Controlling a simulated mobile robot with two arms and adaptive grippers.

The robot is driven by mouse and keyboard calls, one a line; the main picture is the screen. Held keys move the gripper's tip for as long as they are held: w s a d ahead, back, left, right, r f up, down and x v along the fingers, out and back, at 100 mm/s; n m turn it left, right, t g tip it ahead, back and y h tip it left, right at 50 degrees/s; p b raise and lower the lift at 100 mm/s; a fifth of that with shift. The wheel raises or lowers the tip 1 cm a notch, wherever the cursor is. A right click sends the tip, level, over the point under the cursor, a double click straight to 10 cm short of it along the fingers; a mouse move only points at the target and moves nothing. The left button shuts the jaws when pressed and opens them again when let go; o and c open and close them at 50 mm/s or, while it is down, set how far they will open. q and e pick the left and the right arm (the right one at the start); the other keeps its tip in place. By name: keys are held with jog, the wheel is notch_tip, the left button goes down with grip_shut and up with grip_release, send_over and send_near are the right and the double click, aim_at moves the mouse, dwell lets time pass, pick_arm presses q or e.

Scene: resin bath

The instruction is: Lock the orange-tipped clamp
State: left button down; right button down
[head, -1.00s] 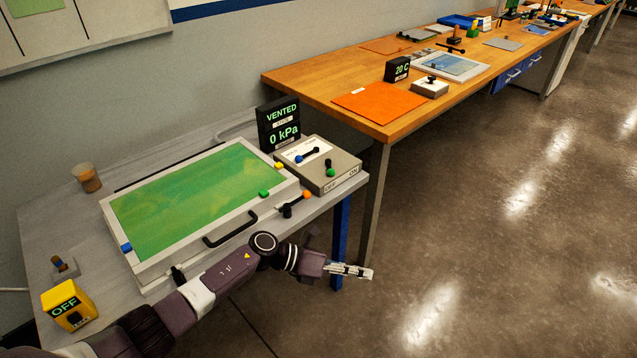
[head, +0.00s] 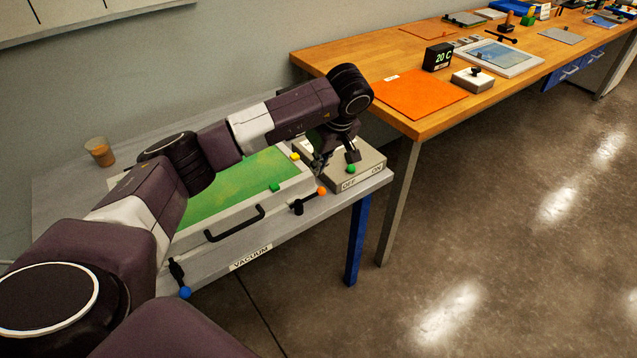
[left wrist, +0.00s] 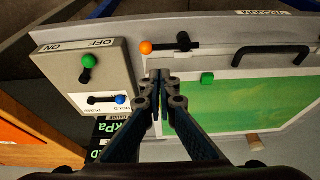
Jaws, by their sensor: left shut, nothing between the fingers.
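The orange-tipped clamp (head: 298,207) is at the front right corner of the white framed box (head: 282,198). Its lever lies along the box's front edge with its orange ball pointing right, beyond the corner. It also shows in the left wrist view (left wrist: 180,45), just ahead of my fingertips. My left gripper (head: 319,170) is shut and empty, pointing down above the gap between the box and the grey control box. Its fingertips show in the left wrist view (left wrist: 160,76), apart from the orange ball in the picture. My right gripper is not in view.
The control box (head: 362,178) carries a green-knobbed lever and, in the left wrist view, a blue-knobbed one (left wrist: 120,99). A black handle (head: 235,224) and blue-tipped clamp (head: 185,292) are on the box front. A cup (head: 100,151) stands behind. My arm hides much of the box.

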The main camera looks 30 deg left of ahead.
aim_at(307, 199)
pick_arm(q)
jog(key=p+x, duration=0.1)
jog(key=x, duration=0.9)
jog(key=shift+p, duration=0.3)
jog(key=shift+f, duration=0.1)
